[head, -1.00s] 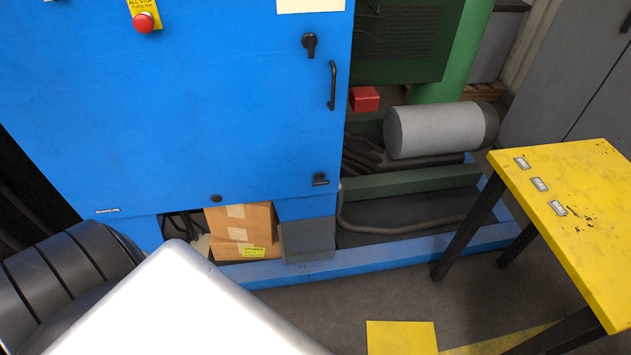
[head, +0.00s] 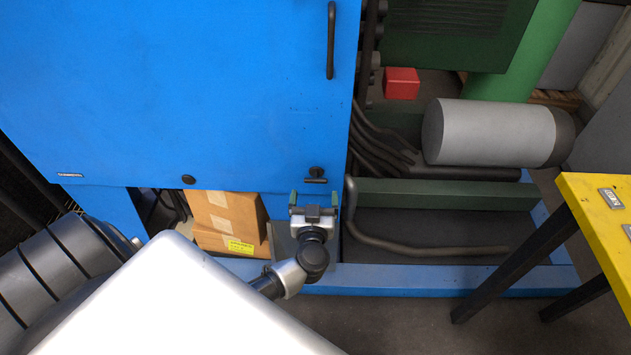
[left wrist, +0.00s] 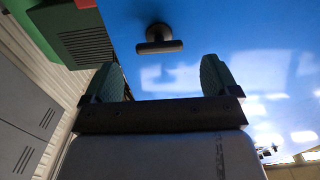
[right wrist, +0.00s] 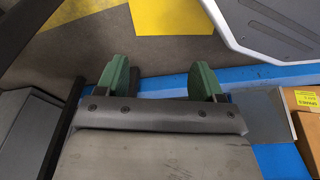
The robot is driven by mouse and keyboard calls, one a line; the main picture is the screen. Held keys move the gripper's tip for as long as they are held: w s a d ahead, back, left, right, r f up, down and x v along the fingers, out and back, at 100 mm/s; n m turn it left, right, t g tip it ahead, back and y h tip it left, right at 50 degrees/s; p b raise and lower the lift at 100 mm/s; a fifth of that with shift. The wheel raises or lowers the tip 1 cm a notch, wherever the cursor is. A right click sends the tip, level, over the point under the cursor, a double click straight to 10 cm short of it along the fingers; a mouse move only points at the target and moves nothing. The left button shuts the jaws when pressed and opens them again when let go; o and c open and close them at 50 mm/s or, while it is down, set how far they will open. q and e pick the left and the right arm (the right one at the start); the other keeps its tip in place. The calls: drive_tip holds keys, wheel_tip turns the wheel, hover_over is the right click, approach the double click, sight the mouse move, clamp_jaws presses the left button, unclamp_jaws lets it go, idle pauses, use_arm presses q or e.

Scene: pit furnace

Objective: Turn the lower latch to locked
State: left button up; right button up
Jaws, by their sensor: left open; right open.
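The lower latch (head: 316,177) is a small black T-handle low on the right side of the blue door (head: 200,100). Its bar lies level. My left gripper (head: 314,200) is open just below the latch, fingers pointing up toward it, with nothing between them. In the left wrist view the latch (left wrist: 158,42) stands beyond the two green fingertips of the left gripper (left wrist: 160,75), apart from them. My right gripper (right wrist: 160,78) is open and empty in the right wrist view, above the floor and the blue base rail; the head view does not show it.
A black door handle (head: 331,40) is higher on the door. Cardboard boxes (head: 225,222) sit under it. Pipes, a grey cylinder (head: 490,133) and a red box (head: 401,83) are to the right. A yellow table (head: 600,205) stands at the right edge.

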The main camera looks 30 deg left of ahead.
sight(316, 183)
use_arm(q)
drive_tip(key=b+x, duration=0.1)
drive_tip(key=x, duration=0.3)
drive_tip(key=shift+w+a+f, duration=0.15)
drive_tip(key=shift+w, duration=0.15)
drive_tip(key=shift+w+a, duration=0.35)
drive_tip(key=shift+w, duration=0.25)
use_arm(e)
drive_tip(key=shift+w+a+r, duration=0.1)
drive_tip(key=shift+w+r, duration=0.5)
drive_tip(key=shift+r, duration=0.35)
drive_tip(key=shift+w+r, duration=0.55)
drive_tip(key=shift+r, duration=0.4)
use_arm(q)
drive_tip(key=shift+c, duration=0.4)
drive_tip(key=c, duration=0.8)
